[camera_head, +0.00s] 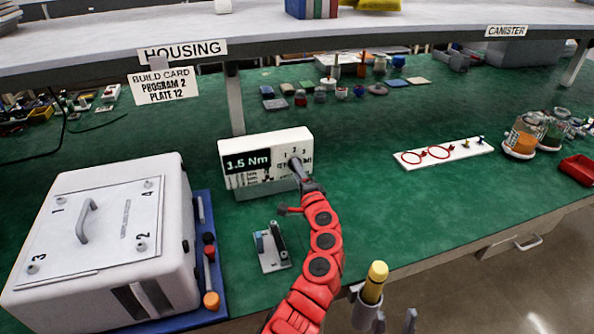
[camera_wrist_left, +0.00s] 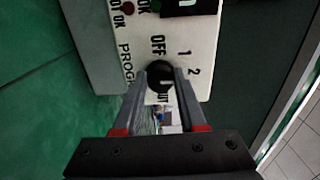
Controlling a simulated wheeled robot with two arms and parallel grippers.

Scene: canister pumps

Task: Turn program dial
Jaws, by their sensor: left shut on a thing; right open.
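The white controller box (camera_head: 262,181) stands on the green bench with its display reading "1.5 Nm". The black program dial (camera_wrist_left: 159,75) is on its front panel, with OFF, 1 and 2 printed around it in the left wrist view. My left gripper (camera_head: 299,172) is shut on the dial, one finger on each side; it also shows in the left wrist view (camera_wrist_left: 160,78). I cannot tell clearly which mark the dial points to. The build card (camera_head: 164,86) reads program 2, plate 12. My right gripper (camera_head: 395,321) is open at the bottom edge, partly cut off.
A white housing (camera_head: 110,230) with a lid and handle stands on a blue mat at left. A small metal fixture (camera_head: 271,248) sits before the controller. A yellow-handled tool (camera_head: 375,281) stands in a holder near the front edge. A white board with red rings (camera_head: 445,153) lies right; bench between is clear.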

